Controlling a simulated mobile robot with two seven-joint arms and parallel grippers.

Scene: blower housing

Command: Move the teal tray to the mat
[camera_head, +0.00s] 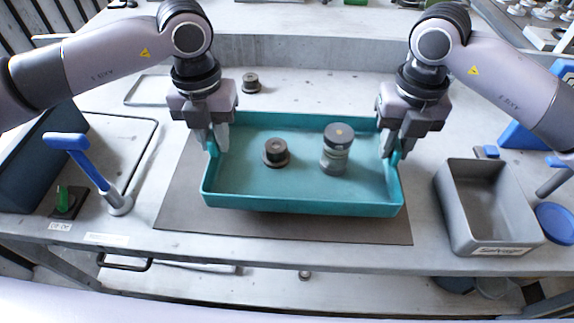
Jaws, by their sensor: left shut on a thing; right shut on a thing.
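The teal tray (300,205) is a shallow rectangular box over the dark grey mat (180,205), which shows on its left and along its front. I cannot tell whether the tray touches the mat or hangs just above it. In the tray are a dark flanged round part (276,153) and a taller dark and metallic cylinder part (335,150). My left gripper (213,145) is shut on the tray's left side. My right gripper (392,150) is shut on the tray's right side. The fingertips are partly hidden by the tray walls.
A grey bin (488,205) with a label stands right of the mat. A blue-handled lever (90,170) and a green switch (65,200) are at the left. A small dark round part (251,83) stands behind the tray. A blue round lid (556,222) is at the far right.

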